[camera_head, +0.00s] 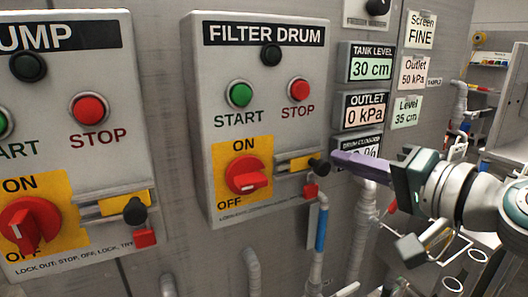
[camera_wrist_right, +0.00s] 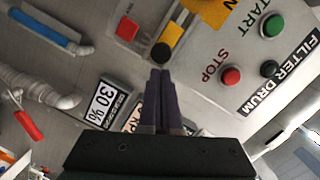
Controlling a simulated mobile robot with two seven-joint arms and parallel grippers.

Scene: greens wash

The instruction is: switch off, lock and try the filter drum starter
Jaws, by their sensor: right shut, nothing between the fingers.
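The filter drum starter (camera_head: 215,55) is a grey box in the middle of the head view. It has a dark round lamp (camera_head: 271,54), a green START button (camera_head: 240,94) and a red STOP button (camera_head: 299,89). Its red rotary switch (camera_head: 246,174) has its handle lying roughly level between ON and OFF. Right of it is a yellow slide bar (camera_head: 300,163) with a black knob (camera_head: 318,166); a red lock (camera_head: 310,191) sits below. My right gripper (camera_head: 334,160) is shut and empty, its purple fingertips close beside the knob (camera_wrist_right: 161,53); contact is unclear. My left gripper is out of view.
The pump starter (camera_head: 145,150) stands at left, its red switch (camera_head: 27,228) handle pointing roughly downward. Display panels (camera_head: 371,64) and paper notes (camera_head: 413,72) are on the wall at right. Pipes (camera_head: 320,235) run below the filter drum box, one with a blue sleeve.

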